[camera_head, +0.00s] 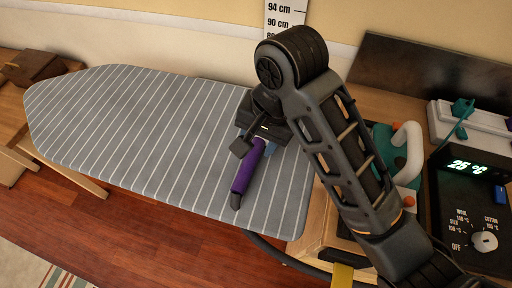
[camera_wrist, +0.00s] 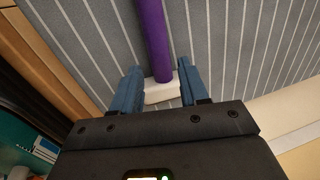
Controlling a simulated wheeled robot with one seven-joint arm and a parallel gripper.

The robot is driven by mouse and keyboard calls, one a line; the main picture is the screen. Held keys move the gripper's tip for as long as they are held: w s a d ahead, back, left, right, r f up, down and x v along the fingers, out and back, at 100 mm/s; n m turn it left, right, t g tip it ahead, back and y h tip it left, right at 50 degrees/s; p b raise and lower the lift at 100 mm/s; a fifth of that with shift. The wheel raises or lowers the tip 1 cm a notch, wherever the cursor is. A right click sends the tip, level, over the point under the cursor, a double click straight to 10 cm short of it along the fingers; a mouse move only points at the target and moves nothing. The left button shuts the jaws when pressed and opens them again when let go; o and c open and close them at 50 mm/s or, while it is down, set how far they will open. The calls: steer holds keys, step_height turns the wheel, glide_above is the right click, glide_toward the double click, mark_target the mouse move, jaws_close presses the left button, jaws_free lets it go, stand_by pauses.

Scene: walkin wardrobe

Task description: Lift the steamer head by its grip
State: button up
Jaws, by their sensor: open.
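The steamer head lies on the striped grey ironing board (camera_head: 130,120). Its purple grip (camera_head: 243,176) shows in the head view, with a dark end toward the board's front edge. In the wrist view the purple grip (camera_wrist: 155,40) runs up from a white part (camera_wrist: 162,89) of the steamer head. My gripper (camera_head: 257,148) is above the board at the far end of the grip. In the wrist view its two blue fingers (camera_wrist: 157,88) are open, one on each side of the white part. I cannot tell whether they touch it. My gripper hides part of the head.
Right of the board, a teal and white iron (camera_head: 405,150) stands partly behind my arm. A black control panel (camera_head: 480,215) with a dial and a 25 °C display is at the far right. A dark cable (camera_head: 285,256) runs below the board. The board's left side is clear.

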mark_target(254, 151)
steer(key=shift+w+a+f+b, duration=0.1)
steer(key=shift+f+b, duration=0.5)
steer(key=shift+f, duration=0.25)
steer(key=shift+w+a+f+b, duration=0.15)
steer(key=shift+f+b, duration=0.5)
steer(key=shift+f, duration=0.2)
steer(key=shift+w+a+f+b, duration=0.1)
steer(key=shift+f+b, duration=0.5)
steer(key=shift+f, duration=0.25)
steer(key=shift+c, duration=0.2)
steer(key=c, duration=0.7)
steer(key=shift+r, duration=0.15)
